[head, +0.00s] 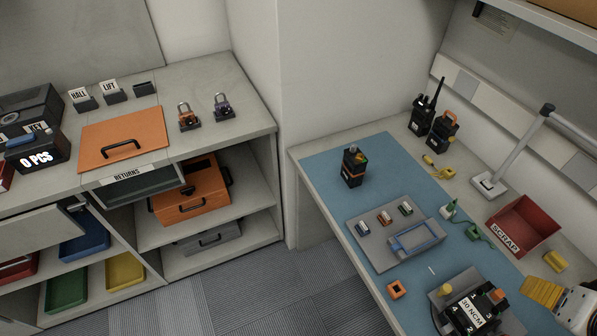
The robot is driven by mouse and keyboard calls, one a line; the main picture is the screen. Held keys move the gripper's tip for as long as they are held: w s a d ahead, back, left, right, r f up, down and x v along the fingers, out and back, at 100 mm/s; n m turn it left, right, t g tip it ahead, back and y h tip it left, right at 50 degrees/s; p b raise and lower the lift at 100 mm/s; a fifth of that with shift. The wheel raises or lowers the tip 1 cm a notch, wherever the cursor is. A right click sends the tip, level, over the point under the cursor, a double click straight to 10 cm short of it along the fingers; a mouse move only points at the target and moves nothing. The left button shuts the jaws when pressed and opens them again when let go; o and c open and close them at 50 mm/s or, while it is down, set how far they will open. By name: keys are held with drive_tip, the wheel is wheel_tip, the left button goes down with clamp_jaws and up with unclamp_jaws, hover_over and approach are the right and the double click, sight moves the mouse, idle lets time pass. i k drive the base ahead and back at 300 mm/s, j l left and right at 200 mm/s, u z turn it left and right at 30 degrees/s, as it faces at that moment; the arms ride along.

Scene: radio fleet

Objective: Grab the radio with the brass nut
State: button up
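A black radio (352,168) with an orange band and small coloured parts on top stands upright on the blue mat (322,162). A black radio with a long antenna (422,116) and another with an orange top (442,131) stand side by side at the back of the bench. I cannot make out for certain which radio carries a brass nut.
A grey tray (367,250) with small coloured blocks, a black device marked 30 NCM (473,312), an orange square piece (397,290) and a red SCRAP bin (527,222) occupy the bench. A grey lamp arm (517,148) rises behind. The mat around the nearest radio is clear.

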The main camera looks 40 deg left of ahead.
sight(353, 172)
drive_tip(key=u, duration=1.25)
drive_tip(key=i+j+z, duration=0.15)
drive_tip(key=z, duration=0.3)
drive_tip(key=j+z, duration=0.35)
drive_tip(key=z, duration=0.15)
drive_tip(key=i+j+z, duration=0.1)
drive_tip(key=j+z, duration=0.35)
drive_tip(key=l, duration=0.1)
